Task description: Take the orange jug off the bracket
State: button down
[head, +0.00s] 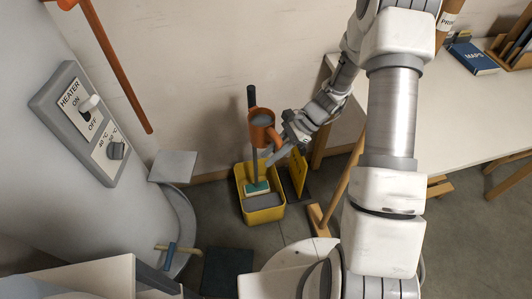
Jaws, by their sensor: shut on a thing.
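The orange jug (262,131) is near the middle of the head view, with its open top facing up and a grey inside. My gripper (279,143) reaches in from the right and is shut on the jug at its right side. The fingertips are small here, and the exact grip point is hard to make out. The jug appears above the yellow bucket (272,215), in front of a dark upright handle (252,97). A grey square plate (173,166) beside the heater, left of the jug, may be the bracket; nothing rests on it.
The heater panel (87,120) with switch and dial is at left, near an orange-brown pipe (112,70). A green-and-white brush head (257,188) is in the bucket. A yellow board (299,174) stands right of it. A white table (440,110) fills the right.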

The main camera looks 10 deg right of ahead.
jog(key=shift+s+d, duration=0.25)
jog(key=shift+d, duration=1)
jog(key=shift+s+d, duration=0.2)
jog(key=shift+d, duration=1)
